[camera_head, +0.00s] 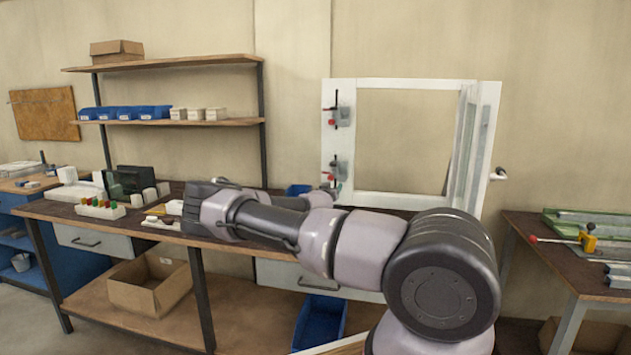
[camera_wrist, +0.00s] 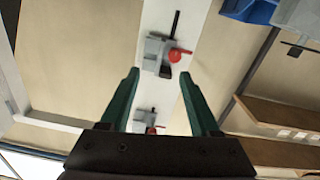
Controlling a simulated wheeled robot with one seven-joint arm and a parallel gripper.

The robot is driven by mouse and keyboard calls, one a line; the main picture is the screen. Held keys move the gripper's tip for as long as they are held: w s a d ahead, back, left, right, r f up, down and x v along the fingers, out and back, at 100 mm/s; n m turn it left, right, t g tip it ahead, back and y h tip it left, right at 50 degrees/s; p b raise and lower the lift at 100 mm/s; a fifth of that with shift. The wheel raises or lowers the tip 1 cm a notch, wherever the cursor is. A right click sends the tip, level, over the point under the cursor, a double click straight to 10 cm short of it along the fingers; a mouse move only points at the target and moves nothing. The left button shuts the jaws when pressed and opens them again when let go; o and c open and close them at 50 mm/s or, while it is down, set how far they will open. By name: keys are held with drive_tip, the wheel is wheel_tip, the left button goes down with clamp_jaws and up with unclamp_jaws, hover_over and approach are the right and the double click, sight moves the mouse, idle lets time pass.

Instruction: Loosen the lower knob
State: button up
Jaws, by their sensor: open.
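A white window frame (camera_head: 412,197) stands upright at the back of the bench, with two grey clamps on its left upright. The lower clamp (camera_head: 333,168) is partly behind my arm's end in the head view. The wrist view is upside down: the lower clamp (camera_wrist: 153,52) with its red lower knob (camera_wrist: 175,55) is near its top. The upper clamp (camera_wrist: 143,116) and its red knob (camera_wrist: 151,130) show further down, between the fingers. My gripper (camera_wrist: 158,75) is open and empty, its two green fingers pointing toward the lower clamp, apparently apart from it.
The bench (camera_head: 60,212) carries several white blocks and holders at left. A shelf rack (camera_head: 165,61) with blue bins stands left of the frame. A side table (camera_head: 540,236) with profiles and a bar clamp is at right. My arm spans the bench front.

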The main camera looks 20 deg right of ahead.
sight(331, 178)
drive_tip(key=shift+n+t+y, duration=0.4)
drive_tip(key=shift+n+t, duration=0.1)
drive_tip(key=x, duration=0.3)
drive_tip(key=a+x, duration=0.1)
drive_tip(key=x, duration=0.3)
drive_tip(key=w+a+x, duration=0.1)
drive_tip(key=x, duration=0.2)
drive_tip(key=shift+w+d, duration=0.2)
drive_tip(key=shift+w, duration=0.2)
clamp_jaws()
